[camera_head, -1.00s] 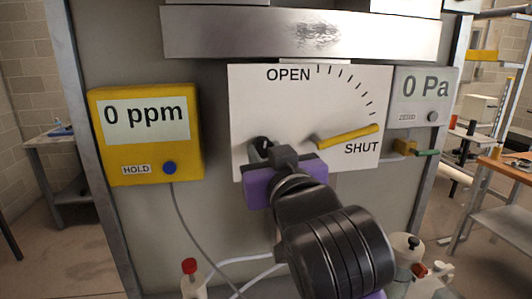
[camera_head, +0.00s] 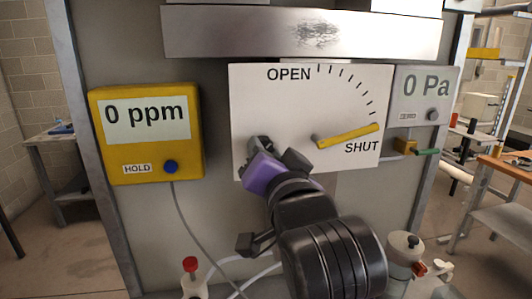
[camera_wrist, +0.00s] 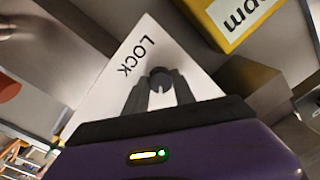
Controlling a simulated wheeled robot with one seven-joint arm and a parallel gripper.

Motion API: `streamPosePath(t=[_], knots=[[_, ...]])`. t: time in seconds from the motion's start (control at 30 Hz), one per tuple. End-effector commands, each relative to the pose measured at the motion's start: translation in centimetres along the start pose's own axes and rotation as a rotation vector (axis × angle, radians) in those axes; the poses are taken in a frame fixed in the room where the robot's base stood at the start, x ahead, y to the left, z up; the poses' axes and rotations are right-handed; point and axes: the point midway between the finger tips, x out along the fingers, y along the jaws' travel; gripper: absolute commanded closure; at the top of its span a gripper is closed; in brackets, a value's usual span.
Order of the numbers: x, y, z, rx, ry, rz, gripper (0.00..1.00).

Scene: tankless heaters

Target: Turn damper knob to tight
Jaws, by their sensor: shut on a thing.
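The damper plate (camera_head: 262,95) is a white panel with an OPEN to SHUT scale. Its yellow lever (camera_head: 348,136) points at SHUT. A small dark round knob (camera_wrist: 161,78) stands out from the plate below the printed word LOCK in the wrist view. My gripper (camera_wrist: 161,90) has a finger on each side of this knob and is shut on it. In the head view my gripper (camera_head: 258,146) is at the plate's lower left, its purple body tilted, and it mostly hides the knob. Other lettering around the knob is hidden.
A yellow meter (camera_head: 150,150) reading 0 ppm hangs left of the plate. A grey gauge (camera_head: 423,97) reading 0 Pa is on the right, above a small green-handled valve (camera_head: 427,152). A metal bar (camera_head: 240,35) juts out above. A cable and white tubes hang below.

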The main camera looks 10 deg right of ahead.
Motion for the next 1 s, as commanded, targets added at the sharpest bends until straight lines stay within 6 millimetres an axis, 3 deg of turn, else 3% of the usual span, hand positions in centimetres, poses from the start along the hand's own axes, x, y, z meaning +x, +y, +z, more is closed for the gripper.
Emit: streamPosePath(t=[1.0], knots=[[0.01,-0.11,0.25,0.922,0.040,0.003,1.00]])
